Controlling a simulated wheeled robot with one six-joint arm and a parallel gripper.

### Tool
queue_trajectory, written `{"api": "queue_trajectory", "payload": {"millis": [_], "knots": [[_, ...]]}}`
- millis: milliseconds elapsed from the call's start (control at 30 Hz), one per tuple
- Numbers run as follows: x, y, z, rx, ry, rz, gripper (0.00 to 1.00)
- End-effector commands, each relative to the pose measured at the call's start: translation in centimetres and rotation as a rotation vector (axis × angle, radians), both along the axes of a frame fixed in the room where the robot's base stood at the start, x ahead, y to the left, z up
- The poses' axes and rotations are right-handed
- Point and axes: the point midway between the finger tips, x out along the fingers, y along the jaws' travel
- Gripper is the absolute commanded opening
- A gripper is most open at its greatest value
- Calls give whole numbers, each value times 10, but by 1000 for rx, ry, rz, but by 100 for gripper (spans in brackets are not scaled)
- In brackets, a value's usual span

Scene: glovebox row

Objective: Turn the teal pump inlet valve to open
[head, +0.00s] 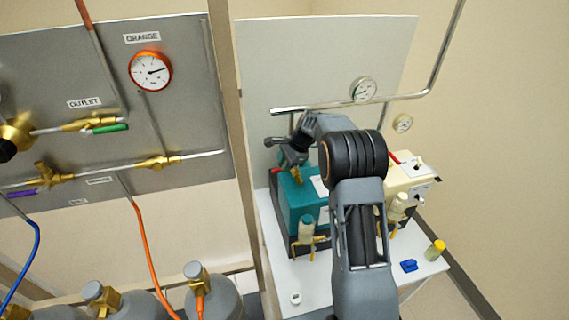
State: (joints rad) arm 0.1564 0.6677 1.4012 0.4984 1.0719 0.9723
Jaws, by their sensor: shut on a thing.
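The teal pump (297,205) stands on the white bench, left of my arm. A brass fitting (297,175) shows at its top, just under my gripper. My gripper (289,158) reaches over the pump's top left, below the steel pipe, and is shut on the inlet valve's handle. The fingers and wrist hide the handle, so its angle cannot be told.
A cream pump (412,178) stands right of my arm. A steel pipe (408,97) with a gauge (363,89) runs above. A blue object (409,266) and a yellow-capped bottle (436,249) are on the bench (350,290). A gas panel (190,100) is at left.

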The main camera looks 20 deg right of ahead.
Motion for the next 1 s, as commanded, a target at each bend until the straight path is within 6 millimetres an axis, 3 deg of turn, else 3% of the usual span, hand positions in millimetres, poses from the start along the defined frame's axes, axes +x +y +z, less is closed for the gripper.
{"api": "queue_trajectory", "payload": {"millis": [1000], "knots": [[-29,-26,2,1,0,959,0]]}}
